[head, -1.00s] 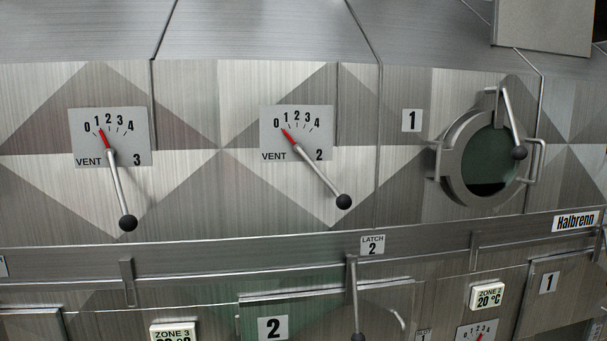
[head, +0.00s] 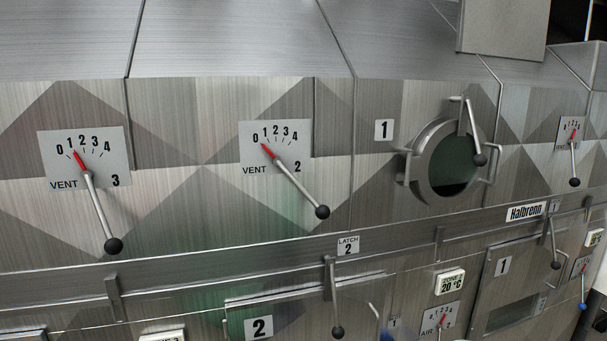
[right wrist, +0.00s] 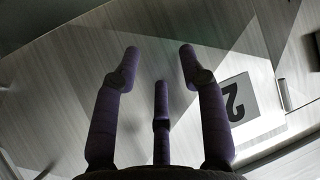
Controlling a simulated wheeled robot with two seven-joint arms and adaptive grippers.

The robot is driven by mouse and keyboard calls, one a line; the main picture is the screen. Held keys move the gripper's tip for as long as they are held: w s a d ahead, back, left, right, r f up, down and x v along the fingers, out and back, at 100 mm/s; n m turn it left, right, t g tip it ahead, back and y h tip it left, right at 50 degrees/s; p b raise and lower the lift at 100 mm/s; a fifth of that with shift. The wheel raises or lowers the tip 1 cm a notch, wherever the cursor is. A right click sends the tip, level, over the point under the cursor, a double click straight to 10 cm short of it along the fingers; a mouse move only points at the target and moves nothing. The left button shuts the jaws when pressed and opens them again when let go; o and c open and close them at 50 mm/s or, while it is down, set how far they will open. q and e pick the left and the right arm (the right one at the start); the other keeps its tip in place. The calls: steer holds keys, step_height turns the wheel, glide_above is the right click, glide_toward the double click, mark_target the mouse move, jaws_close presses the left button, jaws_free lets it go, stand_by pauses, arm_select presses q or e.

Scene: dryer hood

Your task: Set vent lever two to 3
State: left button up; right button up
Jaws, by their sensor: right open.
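Vent lever two (head: 296,184) is a silver rod with a black ball knob, slanting down to the right from its dial plate (head: 276,147). The plate reads VENT 2 with marks 0 to 4. The red pointer tip lies near the 0 end of the scale. In the right wrist view my right gripper (right wrist: 160,65) has its purple fingers spread, empty, in front of a metal panel with an upside-down 2 label (right wrist: 240,97). Vent lever two does not show in that view. My left gripper is in neither view.
Vent lever three (head: 98,210) stands to the left, a round porthole (head: 447,165) with handles to the right. A horizontal rail (head: 200,255) runs below, with the latch 2 lever (head: 334,300) hanging from it. The front around vent lever two is clear.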

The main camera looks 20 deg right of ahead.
step_height(320, 180, up, 22)
steer(key=d+n+t+p, duration=0.2)
steer(key=t+p, duration=0.1)
steer(key=n+t+p, duration=0.3)
steer(key=t, duration=0.1)
glide_toward(303, 190)
steer(key=shift+y, duration=0.3)
steer(key=p+x, duration=0.1)
steer(key=x, duration=0.2)
steer(key=p+x, duration=0.1)
steer(key=x, duration=0.3)
steer(key=d+p+x, duration=0.1)
steer(key=x, duration=0.2)
steer(key=shift+w+a+f, duration=0.1)
steer(key=shift+w, duration=0.25)
jaws_close()
